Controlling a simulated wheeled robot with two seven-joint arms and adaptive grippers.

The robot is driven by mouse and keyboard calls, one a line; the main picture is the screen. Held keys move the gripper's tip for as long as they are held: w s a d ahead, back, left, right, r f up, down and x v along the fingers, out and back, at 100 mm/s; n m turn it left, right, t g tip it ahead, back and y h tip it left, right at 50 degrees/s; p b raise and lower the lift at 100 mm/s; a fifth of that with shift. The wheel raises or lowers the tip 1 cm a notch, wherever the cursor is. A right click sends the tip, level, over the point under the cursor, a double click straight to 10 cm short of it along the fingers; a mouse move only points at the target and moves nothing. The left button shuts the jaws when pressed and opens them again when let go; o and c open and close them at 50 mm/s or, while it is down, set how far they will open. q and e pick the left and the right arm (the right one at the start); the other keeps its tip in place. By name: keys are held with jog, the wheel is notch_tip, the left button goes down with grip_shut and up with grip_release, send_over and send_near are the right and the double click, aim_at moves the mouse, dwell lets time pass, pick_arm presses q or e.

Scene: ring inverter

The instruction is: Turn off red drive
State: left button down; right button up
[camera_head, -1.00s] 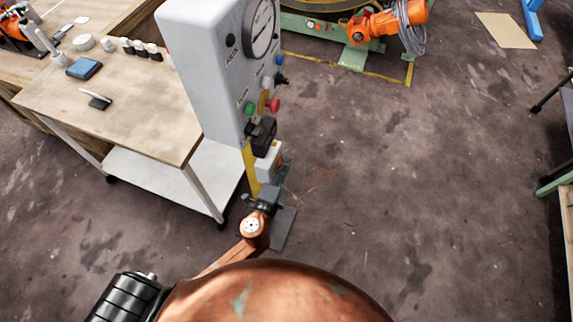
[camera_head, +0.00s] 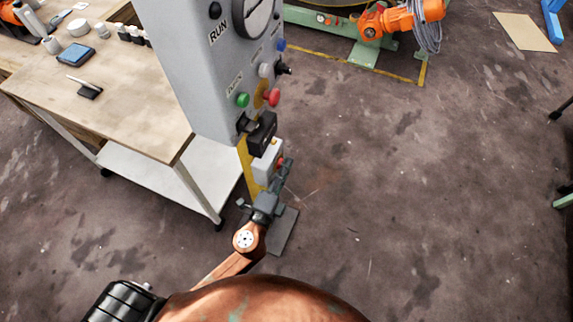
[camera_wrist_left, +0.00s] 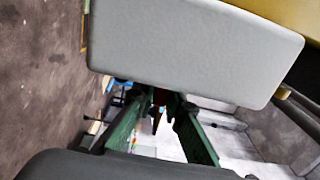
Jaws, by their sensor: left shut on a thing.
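A grey control panel (camera_head: 205,75) stands on a yellow post (camera_head: 248,165). It carries a gauge, a green button (camera_head: 242,100), a red button (camera_head: 273,97) and a black boxy part (camera_head: 262,135). Below is a small white box (camera_head: 267,166) with a red part (camera_head: 281,161) on its right side. My left gripper (camera_head: 285,174) is beside and just below this box. In the left wrist view, the box (camera_wrist_left: 190,50) fills the top, and my green-sided fingers (camera_wrist_left: 158,98) close on a small dark red part beyond its lower edge. Its shape is mostly hidden. My right gripper is out of view.
A wooden workbench (camera_head: 130,110) with a tablet and small bottles stands left of the panel. An orange robot arm (camera_head: 395,18) on a green base is behind, inside yellow floor lines. The floor (camera_head: 420,190) to the right is open.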

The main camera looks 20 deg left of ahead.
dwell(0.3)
pick_arm(q)
jog(key=c, duration=2)
grip_release()
jog(key=shift+s, duration=0.15)
jog(key=s, duration=1.1)
jog(key=shift+s+a+f, duration=0.1)
jog(key=shift+s+a, duration=0.1)
jog(key=shift+s, duration=0.2)
jog(key=shift+f, duration=0.1)
